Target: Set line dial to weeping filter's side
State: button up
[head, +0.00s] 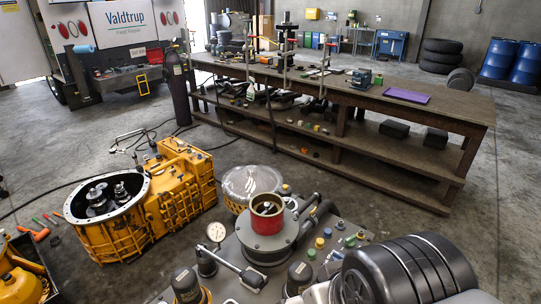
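A grey hydraulic unit (232,252) fills the bottom centre of the head view. Two dark capped canisters, which look like filters, stand at its near edge: a left one (187,285) and a right one (299,275), both partly cut off by the frame. Amber shows around the left one's base; I cannot tell whether it is leaked fluid. A grey lever-like bar (232,264) slants between them, ending in a square block (253,279). I cannot tell whether this is the line dial, or its setting. A round white gauge (216,232) stands behind.
A red-rimmed cylinder (267,206) rises from the unit, with coloured buttons (322,243) to its right. A yellow transmission housing (125,225) stands left. A wooden workbench (440,105) stands behind, with open floor between.

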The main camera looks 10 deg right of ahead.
aim_at(336, 256)
jog(key=z, duration=0.85)
jog(key=u, duration=1.75)
jog(key=k+z, duration=0.15)
jog(key=z, duration=0.95)
jog(key=i+l+u, duration=0.2)
jog(key=u, duration=0.15)
jog(key=i+l+u, duration=0.2)
jog(key=u, duration=0.2)
